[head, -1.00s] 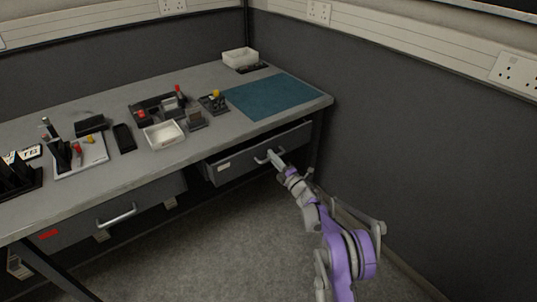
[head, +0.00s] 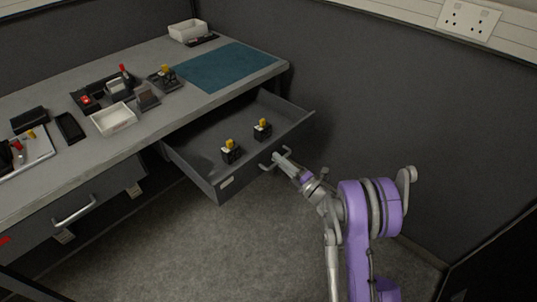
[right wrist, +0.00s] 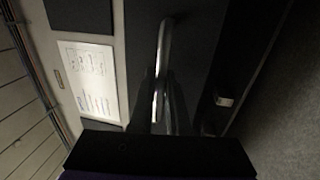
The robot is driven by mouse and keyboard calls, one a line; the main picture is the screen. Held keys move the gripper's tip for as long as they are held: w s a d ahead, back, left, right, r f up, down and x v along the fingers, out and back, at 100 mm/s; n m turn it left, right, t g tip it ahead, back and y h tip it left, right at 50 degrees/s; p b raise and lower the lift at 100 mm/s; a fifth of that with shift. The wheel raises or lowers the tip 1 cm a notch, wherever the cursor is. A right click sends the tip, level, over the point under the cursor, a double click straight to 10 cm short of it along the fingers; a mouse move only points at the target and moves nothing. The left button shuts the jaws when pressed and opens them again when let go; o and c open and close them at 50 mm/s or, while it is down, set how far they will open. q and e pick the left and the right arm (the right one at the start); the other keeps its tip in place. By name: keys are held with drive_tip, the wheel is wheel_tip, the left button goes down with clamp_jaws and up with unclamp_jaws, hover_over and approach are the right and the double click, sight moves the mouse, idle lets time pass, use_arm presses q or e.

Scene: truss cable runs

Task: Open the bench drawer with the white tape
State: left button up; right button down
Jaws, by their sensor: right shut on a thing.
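The bench drawer with the white tape (head: 227,183) on its front is pulled well out from under the bench top. Its metal bar handle (head: 266,167) is on the front, right of the tape. My right gripper (head: 277,158) is shut on the handle. In the right wrist view the handle (right wrist: 165,45) runs up from between the fingers. Two small black items with yellow tops (head: 231,152) (head: 262,129) stand inside the drawer. My left gripper is not in view.
Another drawer with a bar handle (head: 75,211) is shut at the left. The bench top holds a white tray (head: 115,119), a dark organiser, and a teal mat (head: 226,66). Grey floor (head: 190,255) is clear in front; a dark partition stands right.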

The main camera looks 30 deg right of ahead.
drive_tip(key=shift+v, duration=0.8)
drive_tip(key=shift+r, duration=0.15)
drive_tip(key=shift+d, duration=0.1)
drive_tip(key=c, duration=1.2)
unclamp_jaws()
drive_tip(key=shift+o, duration=0.2)
drive_tip(key=shift+s, duration=0.1)
drive_tip(key=v, duration=1)
drive_tip(key=shift+s, duration=0.35)
drive_tip(key=shift+d, duration=0.1)
